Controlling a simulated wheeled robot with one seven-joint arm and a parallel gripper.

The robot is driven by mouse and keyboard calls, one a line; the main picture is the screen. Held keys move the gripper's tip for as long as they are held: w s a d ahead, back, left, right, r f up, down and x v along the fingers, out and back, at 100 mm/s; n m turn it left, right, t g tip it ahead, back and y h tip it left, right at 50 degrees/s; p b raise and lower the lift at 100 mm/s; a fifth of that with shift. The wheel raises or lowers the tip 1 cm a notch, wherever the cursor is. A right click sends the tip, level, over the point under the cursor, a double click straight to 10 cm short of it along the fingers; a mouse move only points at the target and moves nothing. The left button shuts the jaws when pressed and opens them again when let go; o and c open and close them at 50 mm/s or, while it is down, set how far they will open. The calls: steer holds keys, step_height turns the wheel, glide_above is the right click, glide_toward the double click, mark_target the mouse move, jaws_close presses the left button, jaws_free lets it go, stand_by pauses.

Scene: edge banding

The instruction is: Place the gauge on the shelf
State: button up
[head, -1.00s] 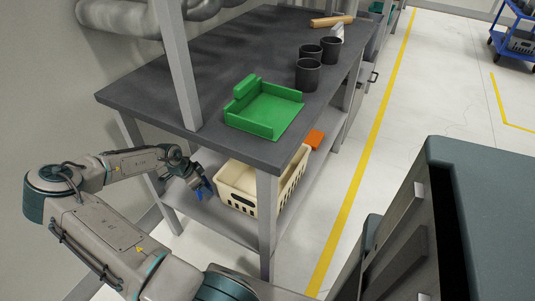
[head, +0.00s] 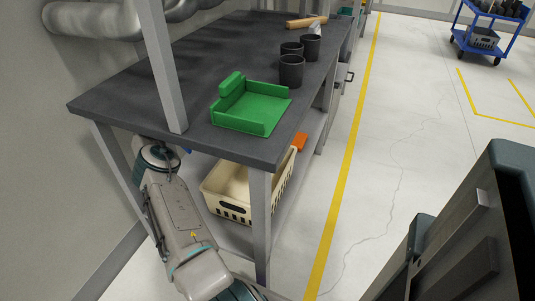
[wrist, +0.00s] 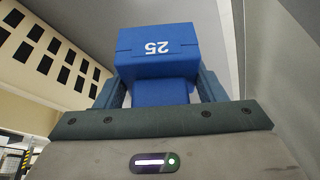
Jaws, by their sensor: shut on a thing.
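The gauge is a blue block (wrist: 157,50) marked "25", which reads upside down in the wrist view. My gripper (wrist: 160,90) is shut on it, with one finger on each side of its narrower lower part. In the head view my gripper is hidden behind and under the bench top; only a small blue patch (head: 187,150) shows beside my arm. The grey lower shelf (head: 226,230) of the bench is partly visible below the dark top. Whether the gauge touches the shelf cannot be seen.
A cream slotted crate (head: 231,210) stands on the lower shelf, with an orange item (head: 299,141) behind it. The dark bench top (head: 150,85) carries a green tray (head: 240,122) and dark cups (head: 291,71). A grey bench leg (head: 261,215) stands in front.

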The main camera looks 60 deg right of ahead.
steer(key=shift+w+d+r, duration=0.25)
steer(key=shift+s+a+f, duration=0.1)
steer(key=shift+f, duration=0.05)
steer(key=shift+s+a+f, duration=0.25)
steer(key=shift+a, duration=0.05)
steer(key=shift+s+a+f, duration=0.4)
steer(key=shift+s+a, duration=0.1)
steer(key=shift+s, duration=0.2)
steer(key=p, duration=0.2)
glide_above(202, 182)
step_height(202, 182, down, 5)
steer(key=shift+w+f, duration=0.1)
steer(key=shift+f, duration=0.05)
steer(key=shift+f+b, duration=0.75)
steer(key=shift+f, duration=1.3)
steer(key=shift+f, duration=0.15)
steer(key=o, duration=1)
steer(key=shift+o, duration=0.2)
